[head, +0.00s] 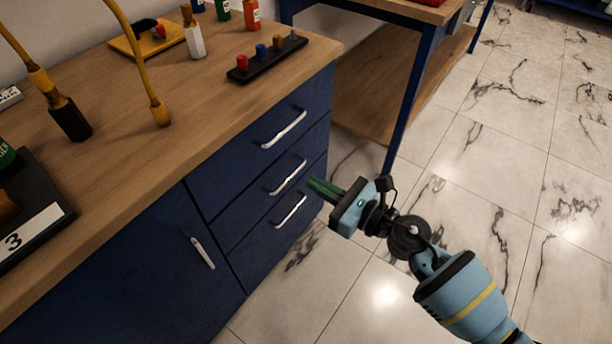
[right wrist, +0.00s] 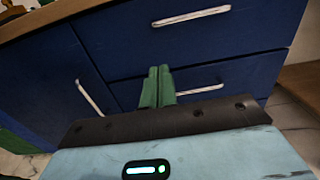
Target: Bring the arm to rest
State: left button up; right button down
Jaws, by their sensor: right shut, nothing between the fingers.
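My right gripper (head: 318,188) is in front of the blue drawer cabinet (head: 228,210), near the right end of its drawers. Its green fingers are together with nothing between them. In the right wrist view the shut fingers (right wrist: 158,86) point at the blue drawer fronts, between an upper handle (right wrist: 190,17) and a lower handle (right wrist: 200,88). I cannot tell whether they touch the cabinet. My right arm (head: 465,295) reaches in from the lower right. My left gripper is not in view.
A blue-legged table (head: 408,100) stands behind. The marble floor (head: 530,150) at right is clear.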

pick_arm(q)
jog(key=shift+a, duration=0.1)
pick_arm(e)
jog(key=shift+s+d, duration=0.1)
